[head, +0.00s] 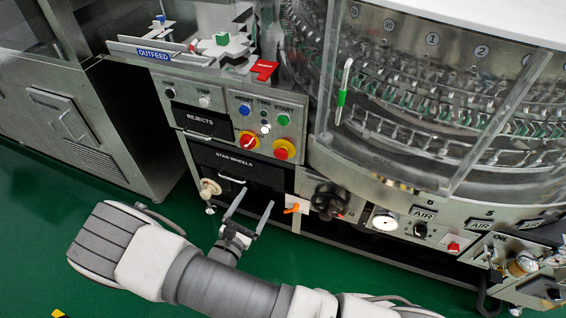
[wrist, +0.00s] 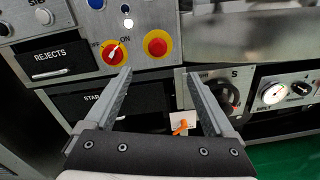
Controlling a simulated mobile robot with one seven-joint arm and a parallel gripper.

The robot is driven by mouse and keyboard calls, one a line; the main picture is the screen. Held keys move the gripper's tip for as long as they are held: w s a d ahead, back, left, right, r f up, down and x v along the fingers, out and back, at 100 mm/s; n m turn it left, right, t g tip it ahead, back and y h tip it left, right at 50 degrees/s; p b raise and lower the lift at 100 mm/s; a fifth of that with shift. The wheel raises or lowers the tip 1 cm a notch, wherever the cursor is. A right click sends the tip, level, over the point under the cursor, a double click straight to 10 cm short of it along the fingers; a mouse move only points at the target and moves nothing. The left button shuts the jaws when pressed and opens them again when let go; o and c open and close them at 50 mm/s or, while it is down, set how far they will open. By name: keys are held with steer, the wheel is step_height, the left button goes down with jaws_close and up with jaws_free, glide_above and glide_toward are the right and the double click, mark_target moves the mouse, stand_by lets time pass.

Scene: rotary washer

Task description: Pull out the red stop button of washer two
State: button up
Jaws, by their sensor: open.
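The red stop button (head: 282,153) is a round red knob on a yellow ring, low on the right of the steel panel marked "TWO" and "START". In the wrist view the stop button (wrist: 157,43) shows ahead, just above the gap between my fingertips. I cannot tell whether it is pushed in or out. My gripper (head: 256,197) is open and empty, below the panel in front of the star wheels drawer. Its two fingers show in the wrist view (wrist: 159,74), apart from the button and touching nothing that I can see.
A red rotary switch (head: 248,141) on a yellow plate sits left of the button. Blue (head: 245,110), green (head: 283,120) and white buttons are above. The star wheels drawer (head: 235,164) is below. A black knob (head: 328,201) and an orange lever (head: 292,209) are lower right.

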steer(key=b, duration=0.2)
glide_toward(280, 156)
steer(key=x, duration=0.8)
steer(key=shift+w, duration=0.2)
jaws_close()
